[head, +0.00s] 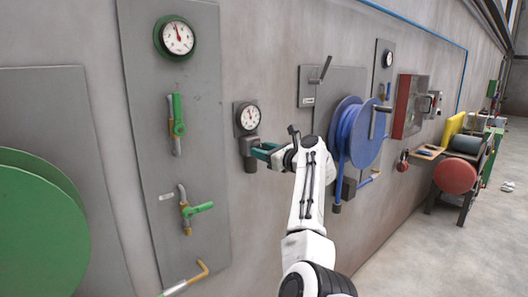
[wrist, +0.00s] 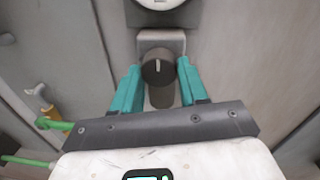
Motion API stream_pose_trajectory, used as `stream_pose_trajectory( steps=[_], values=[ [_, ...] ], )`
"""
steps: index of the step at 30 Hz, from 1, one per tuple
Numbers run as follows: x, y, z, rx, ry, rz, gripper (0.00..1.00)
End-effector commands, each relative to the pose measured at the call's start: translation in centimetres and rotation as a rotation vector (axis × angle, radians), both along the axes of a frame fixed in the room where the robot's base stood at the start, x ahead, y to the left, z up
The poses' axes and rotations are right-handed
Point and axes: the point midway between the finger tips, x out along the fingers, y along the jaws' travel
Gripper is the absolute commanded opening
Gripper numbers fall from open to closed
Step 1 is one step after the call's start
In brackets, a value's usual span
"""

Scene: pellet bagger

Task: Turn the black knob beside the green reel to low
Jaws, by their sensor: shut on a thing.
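The black knob (wrist: 157,74) sits on a grey mount below a round gauge. A pale mark on its face points about straight up in the wrist view. In the head view my gripper (head: 259,152) reaches the dark fitting (head: 249,165) under the gauge and hides part of the knob. In the wrist view my gripper's teal fingers (wrist: 159,68) stand on either side of the knob and are shut on it. The green reel (head: 40,232) is on the wall at the far left. No low marking is readable.
A white gauge (head: 249,117) is just above the knob. To the left, a grey panel (head: 205,90) carries green-handled valves (head: 177,115). To the right are a lever box (head: 317,80) and a blue hose reel (head: 362,135). The floor (head: 440,250) at right is clear nearby.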

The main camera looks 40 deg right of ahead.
Motion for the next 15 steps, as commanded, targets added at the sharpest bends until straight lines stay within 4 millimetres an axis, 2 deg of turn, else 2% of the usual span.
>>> stream_pose_trajectory(
  steps=[1,8,15],
  values=[
    [0.0,0.01,-0.01,0.0,0.0,0.0,0.34],
    [0.0,0.02,-0.02,0.0,0.0,0.0,0.13],
    [-0.01,0.01,-0.03,-0.021,0.0,0.001,0.13]
  ],
)
